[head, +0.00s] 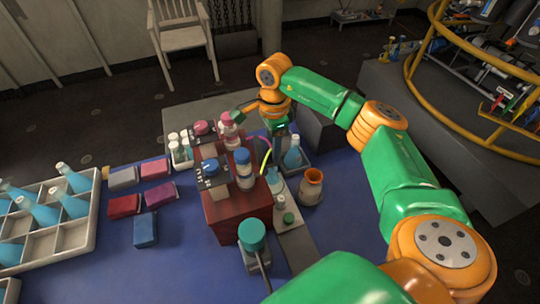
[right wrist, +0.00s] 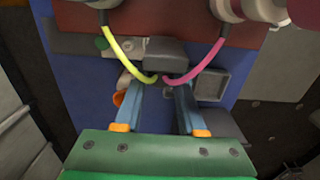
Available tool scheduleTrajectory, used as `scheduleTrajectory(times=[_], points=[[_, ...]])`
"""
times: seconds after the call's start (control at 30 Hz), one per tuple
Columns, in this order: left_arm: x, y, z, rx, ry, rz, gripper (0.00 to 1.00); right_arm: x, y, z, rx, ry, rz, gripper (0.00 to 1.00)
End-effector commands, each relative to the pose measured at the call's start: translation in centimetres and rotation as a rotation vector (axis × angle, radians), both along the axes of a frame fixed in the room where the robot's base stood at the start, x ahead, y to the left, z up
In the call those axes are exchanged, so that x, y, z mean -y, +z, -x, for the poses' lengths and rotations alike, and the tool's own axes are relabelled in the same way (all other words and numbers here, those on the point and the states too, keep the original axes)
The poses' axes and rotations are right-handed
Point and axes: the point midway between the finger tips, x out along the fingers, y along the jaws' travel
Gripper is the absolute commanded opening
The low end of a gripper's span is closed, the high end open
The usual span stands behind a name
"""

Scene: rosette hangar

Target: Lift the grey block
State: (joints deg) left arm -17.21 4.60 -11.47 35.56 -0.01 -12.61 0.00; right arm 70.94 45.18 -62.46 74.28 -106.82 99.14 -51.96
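A light grey block (head: 122,176) lies on the blue table at the left in the head view, beside several coloured blocks. In the right wrist view, a dark grey block-like piece (right wrist: 166,53) sits just beyond my right gripper (right wrist: 162,84). I cannot tell if it is a separate block. The two fingers stand apart with a gap between them and no held object visible. In the head view my right gripper (head: 279,128) is behind the red-brown box, its fingertips partly hidden. My left gripper is not in view.
A red-brown box (head: 238,208) carries several bottles. A compartment tray (head: 85,238) with blue bottles stands at the left. An orange-brown jar (head: 312,186) stands right of the box. Yellow (right wrist: 122,47) and pink (right wrist: 202,63) curved strands cross near the right fingertips.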

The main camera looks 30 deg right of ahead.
Motion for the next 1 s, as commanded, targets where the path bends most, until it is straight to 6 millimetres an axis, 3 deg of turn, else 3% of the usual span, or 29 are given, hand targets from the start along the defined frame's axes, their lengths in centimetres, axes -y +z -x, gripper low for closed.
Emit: scheduleTrajectory(times=[0.03,0.1,0.53,1.0], points=[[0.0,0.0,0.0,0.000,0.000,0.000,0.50,0.0,0.0,0.1,-0.003,0.001,-0.001,0.14],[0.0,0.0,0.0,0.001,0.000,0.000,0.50,0.0,0.0,0.1,-0.003,0.001,-0.001,0.03],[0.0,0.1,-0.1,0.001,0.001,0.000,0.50,0.0,0.1,0.1,-0.003,0.001,-0.001,0.03],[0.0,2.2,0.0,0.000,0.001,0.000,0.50,0.0,2.5,0.0,-0.001,0.001,0.000,0.03]])
